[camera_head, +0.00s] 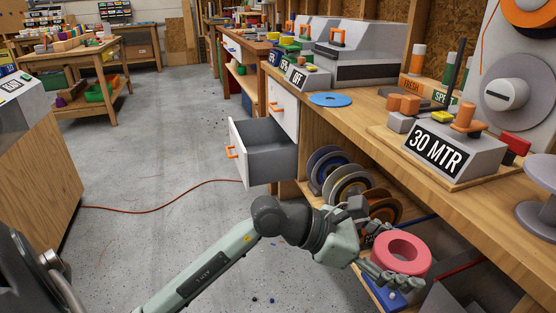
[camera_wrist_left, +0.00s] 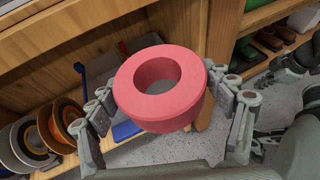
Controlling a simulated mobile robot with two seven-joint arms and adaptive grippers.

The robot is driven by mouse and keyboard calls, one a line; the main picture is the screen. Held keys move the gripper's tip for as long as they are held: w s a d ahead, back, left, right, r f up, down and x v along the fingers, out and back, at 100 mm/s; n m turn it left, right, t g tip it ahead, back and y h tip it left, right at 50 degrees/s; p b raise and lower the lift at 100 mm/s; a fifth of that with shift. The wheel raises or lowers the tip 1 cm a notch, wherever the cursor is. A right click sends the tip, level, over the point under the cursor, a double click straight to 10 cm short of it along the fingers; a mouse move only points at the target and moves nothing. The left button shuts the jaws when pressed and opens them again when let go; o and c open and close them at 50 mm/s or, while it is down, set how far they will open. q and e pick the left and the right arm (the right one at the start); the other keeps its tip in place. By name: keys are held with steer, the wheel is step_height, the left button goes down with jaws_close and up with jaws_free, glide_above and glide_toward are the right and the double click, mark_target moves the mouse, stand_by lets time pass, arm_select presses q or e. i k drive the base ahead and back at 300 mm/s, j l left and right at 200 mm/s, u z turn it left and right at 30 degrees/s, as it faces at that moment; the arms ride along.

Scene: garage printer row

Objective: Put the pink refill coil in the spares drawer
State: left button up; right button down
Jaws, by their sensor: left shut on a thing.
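The pink refill coil (camera_head: 402,238) is a thick ring, held in my left gripper (camera_head: 385,258) at the lower right of the head view, in front of the lower shelf under the bench. In the left wrist view the coil (camera_wrist_left: 160,85) sits between the two fingers of the left gripper (camera_wrist_left: 168,118), its hole facing the camera. The spares drawer (camera_head: 262,150) is grey inside with a white front and an orange handle. It is pulled open below the bench, to the left of and beyond the gripper.
Several spools (camera_head: 347,182) stand on the lower shelf between the drawer and my left gripper. The wooden bench top (camera_head: 362,112) overhangs them and carries the 30 MTR box (camera_head: 448,148). An orange cable (camera_head: 160,206) lies on the floor. Open floor (camera_head: 150,160) is to the left.

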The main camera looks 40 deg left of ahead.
mark_target(269, 149)
steer(key=i+j, duration=0.15)
steer(key=j, duration=0.3)
steer(key=i+j+z, duration=0.1)
steer(key=j, duration=0.3)
steer(key=i+j+z, duration=0.1)
steer(key=j, duration=0.35)
steer(key=i+j, duration=0.25)
steer(key=j, duration=0.2)
steer(key=i+j+z, duration=0.1)
steer(key=j, duration=0.35)
steer(key=i+j, duration=0.1)
steer(key=j, duration=0.35)
steer(key=i+j+z, duration=0.1)
steer(key=j, duration=0.4)
